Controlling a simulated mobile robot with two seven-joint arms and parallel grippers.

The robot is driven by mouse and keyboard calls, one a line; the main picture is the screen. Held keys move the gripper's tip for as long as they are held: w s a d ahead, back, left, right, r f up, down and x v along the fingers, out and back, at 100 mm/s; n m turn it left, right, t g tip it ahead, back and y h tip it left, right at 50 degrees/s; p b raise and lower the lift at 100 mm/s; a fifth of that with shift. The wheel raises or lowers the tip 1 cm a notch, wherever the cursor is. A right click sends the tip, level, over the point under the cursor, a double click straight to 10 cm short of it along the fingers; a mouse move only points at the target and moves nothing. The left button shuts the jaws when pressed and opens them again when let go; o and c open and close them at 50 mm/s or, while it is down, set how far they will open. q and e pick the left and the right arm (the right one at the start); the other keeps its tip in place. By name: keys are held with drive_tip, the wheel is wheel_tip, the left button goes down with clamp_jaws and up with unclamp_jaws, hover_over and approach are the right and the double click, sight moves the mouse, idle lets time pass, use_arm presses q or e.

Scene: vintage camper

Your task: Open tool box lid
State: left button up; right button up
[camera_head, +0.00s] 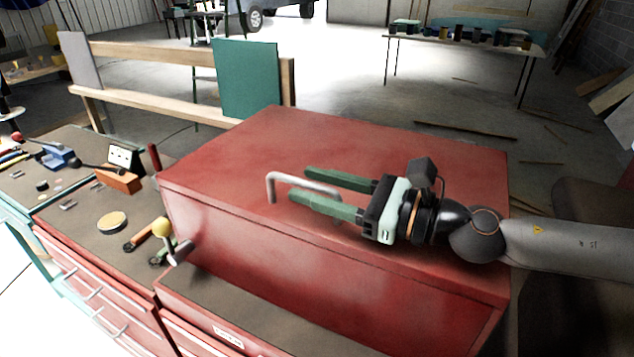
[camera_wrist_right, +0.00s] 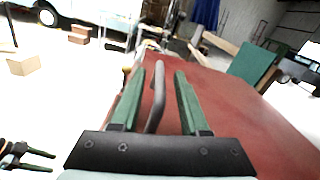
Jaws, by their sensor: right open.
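The red tool box (camera_head: 290,135) stands on a workbench with its lid (camera_head: 420,150) down. A grey metal bar handle (camera_head: 272,188) rises from the lid near its front edge. My right gripper (camera_head: 300,184) comes in from the right, low over the lid, with its green fingers open. The handle runs between the two fingers; in the right wrist view the handle (camera_wrist_right: 157,95) also lies between them, and the fingers of my gripper (camera_wrist_right: 159,80) are apart. Part of the handle is hidden behind the near finger in the head view.
A wooden rail with a green panel (camera_head: 247,80) stands behind. A table (camera_head: 460,42) stands far back, with open floor before it.

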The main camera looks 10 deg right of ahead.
clamp_jaws()
idle(0.3)
idle(1.1)
